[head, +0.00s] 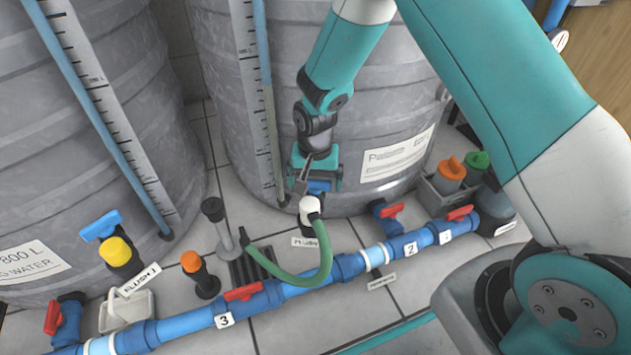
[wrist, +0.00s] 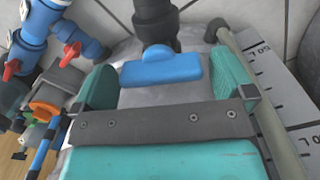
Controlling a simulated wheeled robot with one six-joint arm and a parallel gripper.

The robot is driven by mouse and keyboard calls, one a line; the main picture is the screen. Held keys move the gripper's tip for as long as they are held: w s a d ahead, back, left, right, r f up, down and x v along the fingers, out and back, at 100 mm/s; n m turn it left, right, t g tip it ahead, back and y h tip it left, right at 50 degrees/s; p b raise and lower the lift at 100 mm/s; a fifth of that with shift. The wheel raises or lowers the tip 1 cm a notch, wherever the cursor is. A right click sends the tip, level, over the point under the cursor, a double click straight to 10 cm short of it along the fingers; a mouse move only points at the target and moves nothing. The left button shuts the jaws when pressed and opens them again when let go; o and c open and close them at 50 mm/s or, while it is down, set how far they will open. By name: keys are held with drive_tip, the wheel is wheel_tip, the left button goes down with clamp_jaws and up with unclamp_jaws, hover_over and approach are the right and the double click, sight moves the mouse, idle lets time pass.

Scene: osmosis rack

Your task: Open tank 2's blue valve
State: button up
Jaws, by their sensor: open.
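The blue valve handle on the middle tank shows in the wrist view (wrist: 160,70), on a black fitting (wrist: 155,22), lying crosswise between my two teal fingers. In the head view only a bit of the blue valve (head: 319,186) shows below my gripper (head: 314,178), low at the front of the grey ribbed tank (head: 222,80). My gripper, also in the wrist view (wrist: 164,88), is open, with a finger on each side of the handle. Small gaps seem to show at both handle ends; contact is not clear.
A white-capped outlet (head: 310,205) with a green hose (head: 322,275) stands just below. A blue pipe (head: 300,288) with red valves runs along the floor. The left tank (head: 70,130) has another blue valve (head: 101,226). A bottle crate (head: 445,190) stands right.

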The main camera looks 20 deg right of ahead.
drive_tip(key=c, duration=0.8)
drive_tip(key=shift+r+n+p, duration=0.15)
drive_tip(key=shift+n+p, duration=0.15)
drive_tip(key=shift+p, duration=0.2)
drive_tip(key=n+p, duration=0.2)
drive_tip(key=p, duration=0.2)
drive_tip(key=shift+r, duration=0.2)
drive_tip(key=n+p, duration=0.6)
drive_tip(key=shift+a+f, duration=0.1)
drive_tip(key=n+p, duration=0.3)
drive_tip(key=n, duration=0.1)
drive_tip(key=shift+p, duration=0.3)
drive_tip(key=n+p, duration=0.1)
drive_tip(key=n, duration=0.1)
drive_tip(key=n+p, duration=0.1)
drive_tip(key=n, duration=0.2)
drive_tip(key=shift+s+f+p, duration=0.1)
drive_tip(key=shift+f+p, duration=0.1)
drive_tip(key=shift+p, duration=0.1)
drive_tip(key=shift+n, duration=0.3)
